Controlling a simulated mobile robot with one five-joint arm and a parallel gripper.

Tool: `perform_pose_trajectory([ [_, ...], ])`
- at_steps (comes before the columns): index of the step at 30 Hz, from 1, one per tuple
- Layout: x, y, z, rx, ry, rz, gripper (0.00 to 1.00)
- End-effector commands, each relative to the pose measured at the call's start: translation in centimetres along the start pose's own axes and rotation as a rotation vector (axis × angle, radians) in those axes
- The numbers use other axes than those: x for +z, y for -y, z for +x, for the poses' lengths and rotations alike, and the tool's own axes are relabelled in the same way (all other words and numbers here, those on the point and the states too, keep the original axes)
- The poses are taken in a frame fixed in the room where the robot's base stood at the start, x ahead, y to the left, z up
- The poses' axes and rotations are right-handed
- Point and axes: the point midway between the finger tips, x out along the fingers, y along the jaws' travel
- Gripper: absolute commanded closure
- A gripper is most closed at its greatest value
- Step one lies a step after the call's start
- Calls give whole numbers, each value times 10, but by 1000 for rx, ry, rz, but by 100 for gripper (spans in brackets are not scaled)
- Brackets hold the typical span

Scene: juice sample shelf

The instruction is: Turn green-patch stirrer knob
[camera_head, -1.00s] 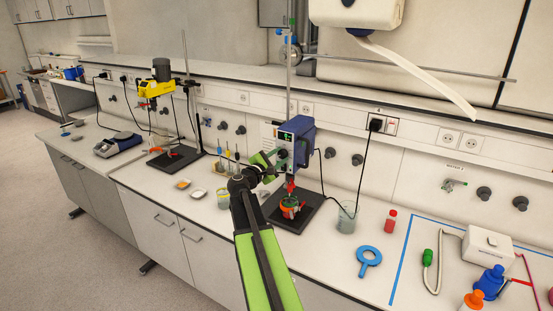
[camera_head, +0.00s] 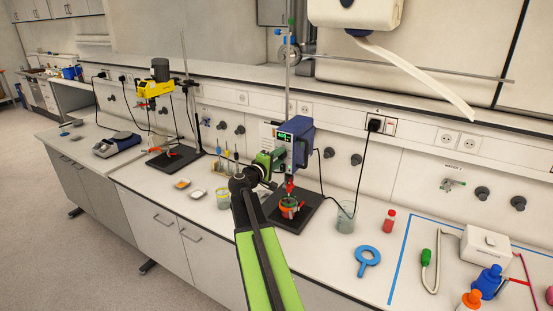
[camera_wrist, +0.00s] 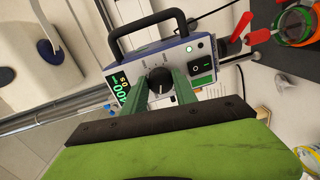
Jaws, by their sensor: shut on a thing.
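The blue stirrer (camera_head: 299,132) with a pale front panel hangs on a rod at the bench's middle. In the head view my gripper (camera_head: 280,158) meets the panel from the left, and the knob is hidden there.
A small vessel (camera_head: 289,207) stands under the stirrer on a black base plate (camera_head: 301,218). A yellow stirrer (camera_head: 154,88) stands further left.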

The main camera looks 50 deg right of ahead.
Motion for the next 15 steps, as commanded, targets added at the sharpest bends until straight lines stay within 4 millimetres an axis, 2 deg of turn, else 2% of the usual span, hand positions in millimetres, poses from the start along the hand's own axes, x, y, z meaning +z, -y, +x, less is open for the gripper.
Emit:
perform_pose_trajectory([
  [7,1,-2,2,1,-3,113,100],
  [15,1,-2,2,-1,-5,164,100],
])
